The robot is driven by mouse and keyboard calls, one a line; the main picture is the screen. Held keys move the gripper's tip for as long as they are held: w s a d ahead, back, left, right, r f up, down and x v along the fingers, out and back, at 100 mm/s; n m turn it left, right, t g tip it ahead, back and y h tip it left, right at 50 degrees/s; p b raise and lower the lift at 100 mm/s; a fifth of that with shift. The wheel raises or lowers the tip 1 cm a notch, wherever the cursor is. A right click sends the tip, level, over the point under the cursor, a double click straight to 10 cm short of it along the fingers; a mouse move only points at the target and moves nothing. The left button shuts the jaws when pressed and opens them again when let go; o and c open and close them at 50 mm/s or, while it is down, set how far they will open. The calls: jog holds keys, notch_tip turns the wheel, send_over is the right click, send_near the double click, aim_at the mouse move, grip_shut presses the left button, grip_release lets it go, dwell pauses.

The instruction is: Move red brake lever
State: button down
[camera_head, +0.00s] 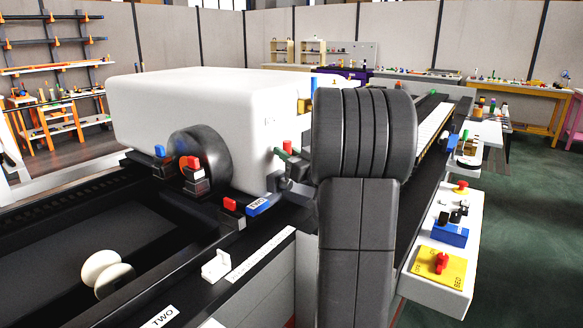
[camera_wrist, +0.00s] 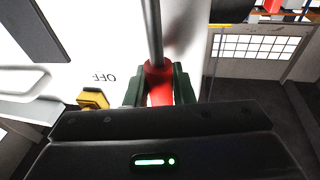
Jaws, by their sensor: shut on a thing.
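The red brake lever shows in the wrist view as a red grip (camera_wrist: 159,88) on a grey rod (camera_wrist: 153,30) that runs up out of the picture. My gripper (camera_wrist: 159,80) has its green fingers on both sides of the red grip and is shut on it. In the head view my dark arm stands in front and hides much of the area behind it. A small red and green bit (camera_head: 285,151) shows just left of the arm, too small to tell for sure what it is.
A white panel marked OFF and a yellow part (camera_wrist: 92,98) lie close to the left of my gripper in the wrist view. In the head view a large white housing (camera_head: 190,100) stands left of my arm. A control box (camera_head: 425,278) with red buttons is at the right.

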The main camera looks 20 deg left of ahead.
jog(key=shift+s+a+f+n+y+b, duration=0.1)
jog(key=shift+s+a+n+y+b, duration=0.1)
jog(key=shift+s+n+b, duration=0.45)
jog(key=shift+s+a+f+n+y+b, duration=0.1)
jog(key=shift+s+a+n+y+b, duration=0.2)
jog(key=shift+n+b, duration=0.65)
jog(key=shift+s+d+r, duration=0.1)
jog(key=shift+d, duration=0.05)
jog(key=c, duration=1.2)
grip_release()
jog(key=shift+c, duration=0.2)
jog(key=v, duration=1.3)
jog(key=shift+d+r, duration=0.15)
jog(key=shift+d, duration=0.3)
jog(key=shift+s, duration=0.1)
